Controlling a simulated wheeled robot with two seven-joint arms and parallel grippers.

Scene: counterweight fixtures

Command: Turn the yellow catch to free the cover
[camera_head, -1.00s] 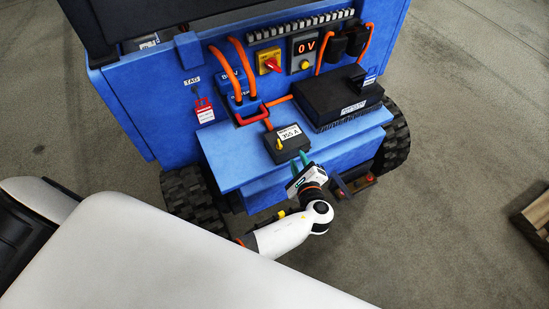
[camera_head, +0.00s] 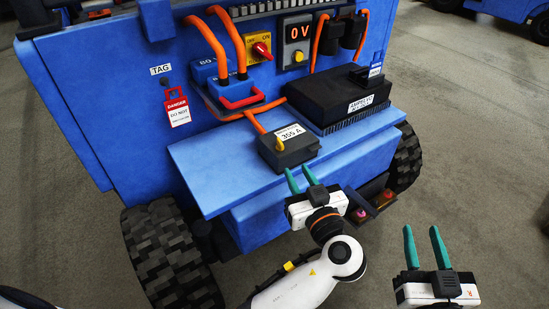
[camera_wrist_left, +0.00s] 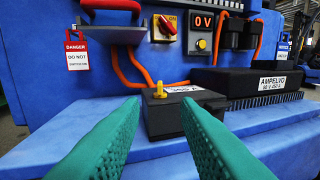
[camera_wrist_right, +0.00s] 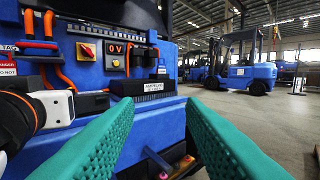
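The yellow catch (camera_head: 280,143) sits on the front left part of a small dark box, the cover labelled 355 A (camera_head: 299,153), on the blue ledge. In the left wrist view the catch (camera_wrist_left: 172,85) stands upright on the cover (camera_wrist_left: 200,112), just beyond the fingertips and between them in the picture. My left gripper (camera_head: 299,176) is open and empty, in front of the cover and apart from it. My right gripper (camera_head: 422,236) is open and empty, low at the right, away from the truck.
Orange cables (camera_head: 256,124) run behind the cover to a plug with a red handle (camera_head: 242,98). A black controller (camera_head: 338,100) stands on the ledge to the right. A red danger tag (camera_head: 177,111) hangs at the left. The ledge's left part (camera_head: 215,172) is bare.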

